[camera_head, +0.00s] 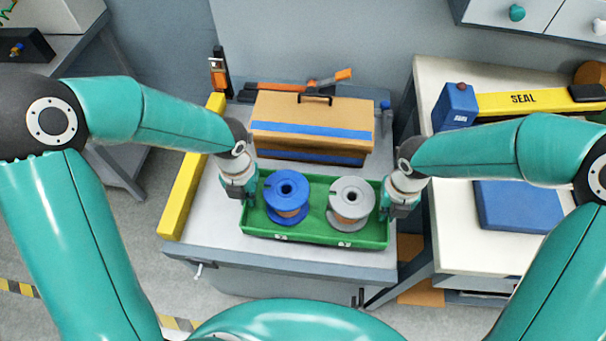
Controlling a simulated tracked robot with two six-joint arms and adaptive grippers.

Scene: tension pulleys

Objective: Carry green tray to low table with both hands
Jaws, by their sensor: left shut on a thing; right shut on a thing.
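The green tray (315,236) is in the middle of the head view, over the front part of a grey-topped cabinet (225,222). It carries a blue spool (287,190) on its left and a grey spool (351,199) on its right. My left gripper (248,200) is shut on the tray's left end. My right gripper (389,209) is shut on the tray's right end. The fingertips are partly hidden against the tray ends. I cannot tell whether the tray touches the cabinet top or is just above it.
A tan toolbox (312,122) with blue bands stands right behind the tray. A yellow bar (192,170) runs along the cabinet's left edge. A white bench on the right holds a blue sealer with a yellow arm (525,99) and a blue pad (517,205).

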